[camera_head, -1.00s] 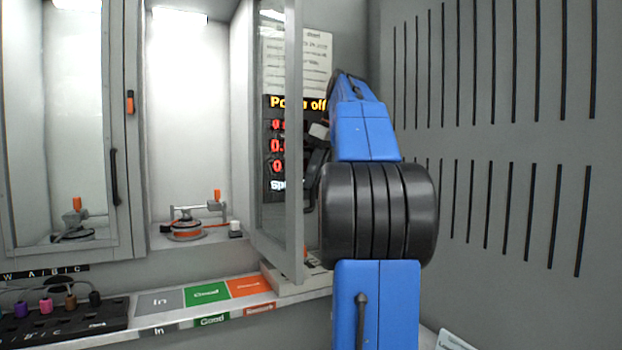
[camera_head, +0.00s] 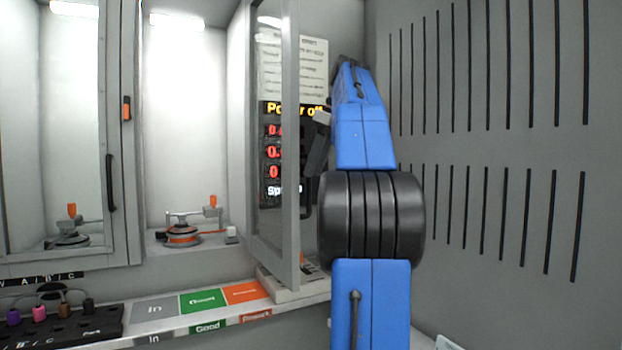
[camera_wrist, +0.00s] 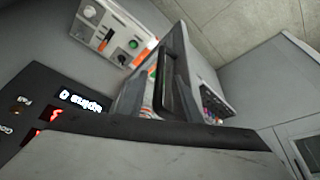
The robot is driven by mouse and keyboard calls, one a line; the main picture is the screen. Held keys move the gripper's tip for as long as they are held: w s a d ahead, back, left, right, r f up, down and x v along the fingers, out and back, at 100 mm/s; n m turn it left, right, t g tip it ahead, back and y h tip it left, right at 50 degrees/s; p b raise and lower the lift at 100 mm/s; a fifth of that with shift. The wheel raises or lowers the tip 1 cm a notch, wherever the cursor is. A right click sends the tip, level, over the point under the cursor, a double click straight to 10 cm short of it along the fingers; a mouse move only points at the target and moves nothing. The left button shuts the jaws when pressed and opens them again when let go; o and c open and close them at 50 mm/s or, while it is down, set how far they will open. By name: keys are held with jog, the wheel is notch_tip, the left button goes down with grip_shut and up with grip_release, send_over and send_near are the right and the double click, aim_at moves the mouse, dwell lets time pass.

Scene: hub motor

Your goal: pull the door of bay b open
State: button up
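The door (camera_head: 290,130) of the open middle bay stands swung out toward me, a grey frame with glass. I take it as bay b's door; no letter on it is readable.
The left bay's glass door (camera_head: 75,140) is closed, with a black handle (camera_head: 110,183). A motor fixture (camera_head: 182,236) sits inside the open bay. A shelf with coloured labels (camera_head: 203,301) runs below. A slotted grey wall (camera_head: 500,130) stands close on the right.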

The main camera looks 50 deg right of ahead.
jog(key=shift+v, duration=0.95)
